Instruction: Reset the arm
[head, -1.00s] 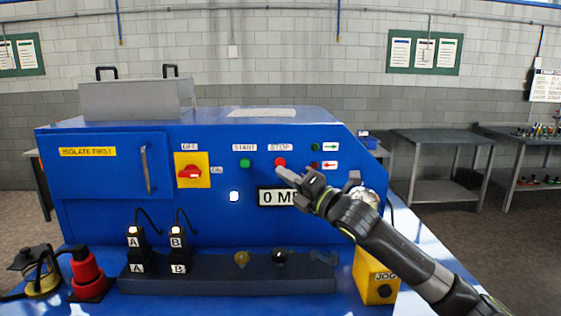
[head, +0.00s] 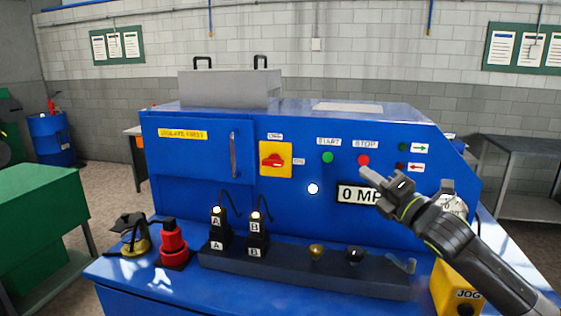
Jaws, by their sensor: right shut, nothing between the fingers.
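My right gripper (head: 366,178) is shut and empty. It is in front of the blue machine's panel (head: 300,215), just below the red STOP button (head: 364,160); I cannot tell whether it touches the panel. My right arm comes in from the lower right and covers part of the "0 MP" display (head: 352,194) and part of the gauge (head: 453,205). My left gripper is not in view.
A green START button (head: 327,157) and a red switch on a yellow plate (head: 275,160) are left of STOP. Below, a dark rack (head: 300,274) holds connectors A (head: 216,232) and B (head: 257,234). A yellow JOG box (head: 445,285) stands at right. A green table (head: 35,195) is at left.

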